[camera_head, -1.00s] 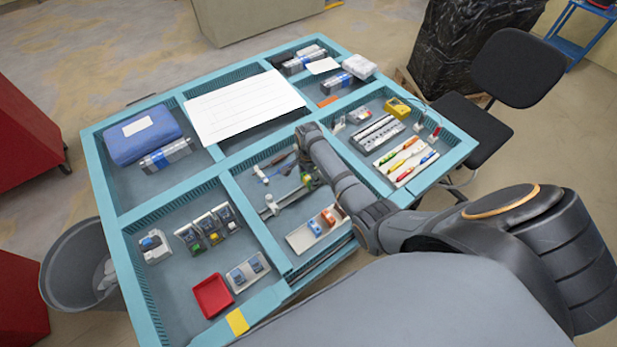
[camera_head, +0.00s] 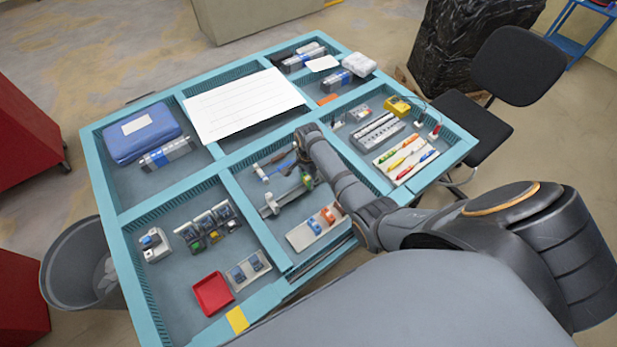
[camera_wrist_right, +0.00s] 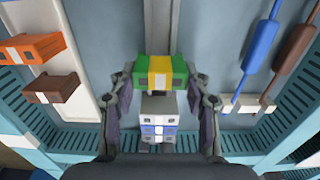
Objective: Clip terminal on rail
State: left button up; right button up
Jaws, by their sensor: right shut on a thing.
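My right gripper (camera_wrist_right: 160,84) is shut on a green-and-yellow terminal (camera_wrist_right: 158,70), its fingers on either side of it. The metal rail (camera_wrist_right: 160,25) runs under the terminal in the right wrist view. Grey, white and blue terminals (camera_wrist_right: 158,118) stand in line just below the green one. Whether the held terminal is seated on the rail cannot be told. In the head view the rail (camera_head: 283,202) lies in the front middle compartment. My right gripper (camera_head: 309,172) is at its far end, partly hidden by my arm. My left gripper is not in view.
A pale tray (camera_head: 298,237) with orange and brown terminals lies close beside the rail. Blue and brown-handled tools (camera_wrist_right: 262,45) lie on its other side. Teal dividers (camera_head: 238,210) bound the compartment. A red tray (camera_head: 212,294) is in the left compartment.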

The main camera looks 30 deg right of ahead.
jog(key=shift+f+b, duration=0.3)
jog(key=shift+f, duration=0.2)
jog(key=o, duration=1.2)
jog(key=o, duration=0.4)
notch_tip(320, 180, up, 6)
jog(key=p, duration=0.4)
jog(key=shift+f+p, duration=0.15)
jog(key=shift+p, duration=0.25)
jog(key=shift+r, duration=0.9)
